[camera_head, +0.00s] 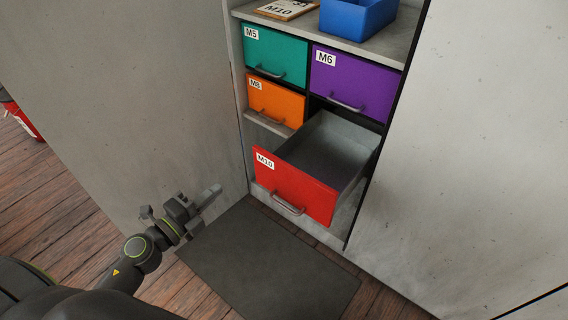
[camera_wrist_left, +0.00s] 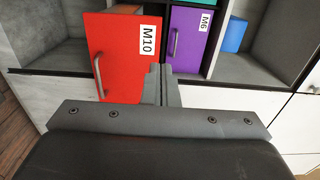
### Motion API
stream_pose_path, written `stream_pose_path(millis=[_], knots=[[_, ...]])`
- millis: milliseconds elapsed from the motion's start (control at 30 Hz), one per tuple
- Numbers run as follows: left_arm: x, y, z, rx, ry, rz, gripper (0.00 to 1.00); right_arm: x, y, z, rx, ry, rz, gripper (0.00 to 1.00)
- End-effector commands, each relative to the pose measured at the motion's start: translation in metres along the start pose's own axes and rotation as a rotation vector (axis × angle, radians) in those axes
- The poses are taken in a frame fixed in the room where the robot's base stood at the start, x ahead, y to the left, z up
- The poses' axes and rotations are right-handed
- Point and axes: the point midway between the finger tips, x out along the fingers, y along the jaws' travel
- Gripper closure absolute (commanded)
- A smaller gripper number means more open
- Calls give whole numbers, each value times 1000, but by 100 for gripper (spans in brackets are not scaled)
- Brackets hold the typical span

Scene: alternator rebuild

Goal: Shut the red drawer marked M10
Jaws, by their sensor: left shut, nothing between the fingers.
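The red drawer marked M10 (camera_head: 296,190) is pulled well out of the cabinet, and its grey empty inside shows from above. Its front has a grey bar handle (camera_head: 288,205) and a white M10 label. My left gripper (camera_head: 213,192) is shut and empty, to the left of the red front and apart from it in the head view. In the left wrist view the red drawer front (camera_wrist_left: 112,62) appears beyond the shut fingers (camera_wrist_left: 160,82), which overlap its edge in the picture. I cannot tell contact there. My right gripper is not in view.
A teal M5 drawer (camera_head: 275,58), an orange M8 drawer (camera_head: 275,103) and a purple M6 drawer (camera_head: 352,84) sit above. A blue bin (camera_head: 357,18) stands on the shelf. Grey panels flank the cabinet. A dark mat (camera_head: 270,265) lies on the wooden floor below.

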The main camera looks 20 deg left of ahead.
Motion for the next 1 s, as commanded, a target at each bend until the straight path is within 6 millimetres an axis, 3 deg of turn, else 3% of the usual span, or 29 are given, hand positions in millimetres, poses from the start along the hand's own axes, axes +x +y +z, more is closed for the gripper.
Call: stream_pose_path(millis=[367,700,1000], knots=[[28,-3,0,-5,-3,-2,100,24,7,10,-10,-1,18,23],[92,-2,1,-6,-2,-2,100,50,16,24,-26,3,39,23],[133,1,1,-4,-3,1,100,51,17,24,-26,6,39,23]])
